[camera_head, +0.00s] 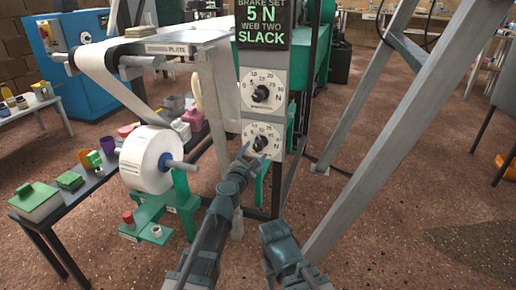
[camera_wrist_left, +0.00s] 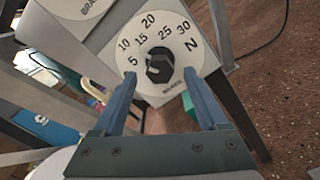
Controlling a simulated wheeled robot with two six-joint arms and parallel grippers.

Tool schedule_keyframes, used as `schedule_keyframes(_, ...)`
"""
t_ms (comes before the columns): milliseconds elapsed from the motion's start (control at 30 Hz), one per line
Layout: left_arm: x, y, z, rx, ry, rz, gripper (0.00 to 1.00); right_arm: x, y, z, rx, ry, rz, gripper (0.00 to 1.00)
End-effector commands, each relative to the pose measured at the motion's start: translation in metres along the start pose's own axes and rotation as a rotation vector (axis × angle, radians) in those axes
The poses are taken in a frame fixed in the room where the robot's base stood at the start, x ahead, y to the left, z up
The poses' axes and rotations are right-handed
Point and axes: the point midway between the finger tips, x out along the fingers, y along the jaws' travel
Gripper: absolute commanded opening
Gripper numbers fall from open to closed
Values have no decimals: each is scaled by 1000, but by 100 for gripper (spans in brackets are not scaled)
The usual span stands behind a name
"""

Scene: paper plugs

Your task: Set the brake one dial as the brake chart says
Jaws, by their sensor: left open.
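The green-lettered brake chart (camera_head: 262,22) reads "BRAKE SET 5 N WEB TWO SLACK". Below it on the grey post are two white dials with dark knobs, an upper dial (camera_head: 250,84) and a lower dial (camera_head: 249,132). My left gripper (camera_head: 254,154) is open at the lower dial. In the left wrist view, its two blue fingers (camera_wrist_left: 160,78) stand on either side of that dial's dark knob (camera_wrist_left: 160,68), with gaps. The scale there runs from 5 to 30 N; the knob's pointer is unclear and the label is too small to read. My right arm's end (camera_head: 285,245) is low in the head view, its fingers hidden.
A white paper roll (camera_head: 147,160) on a spindle stands left of the post. A slanted grey beam (camera_head: 365,120) rises to the right. A dark table (camera_head: 75,200) with small green and coloured items is at the left. Brown floor is open at the right.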

Motion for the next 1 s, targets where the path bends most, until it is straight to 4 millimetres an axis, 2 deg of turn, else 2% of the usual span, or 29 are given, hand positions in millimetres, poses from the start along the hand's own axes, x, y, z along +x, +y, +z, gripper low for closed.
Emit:
schedule_keyframes(33, -18, 0, 0, 0, 0, 1, 76, 0, 0, 0, 0, 0, 0, 50)
schedule_keyframes(100, -34, 0, 0, 0, 1, 1, 76, 0, 0, 0, 0, 0, 0, 50)
schedule_keyframes(200, -55, 0, 0, 0, 1, 1, 76, 0, 0, 0, 0, 0, 0, 50)
schedule_keyframes(333, -74, 0, 0, 0, 1, 1, 76, 0, 0, 0, 0, 0, 0, 50)
schedule_keyframes(467, -81, 0, 0, 0, 0, 0, 76, 0, 0, 0, 0, 0, 0, 50)
schedule_keyframes(800, -81, -2, 0, 30, -5, -14, 76, 0, 0, 0, 0, 0, 0, 50)
schedule_keyframes(867, -82, -8, 2, 103, -17, -47, 76, 0, 0, 0, 0, 0, 0, 50)
schedule_keyframes(967, -89, -30, 0, 337, -53, -162, 76, 0, 0, 0, 0, 0, 0, 50)
schedule_keyframes(1000, -94, -43, -3, 462, -71, -230, 76, 0, 0, 0, 0, 0, 0, 50)
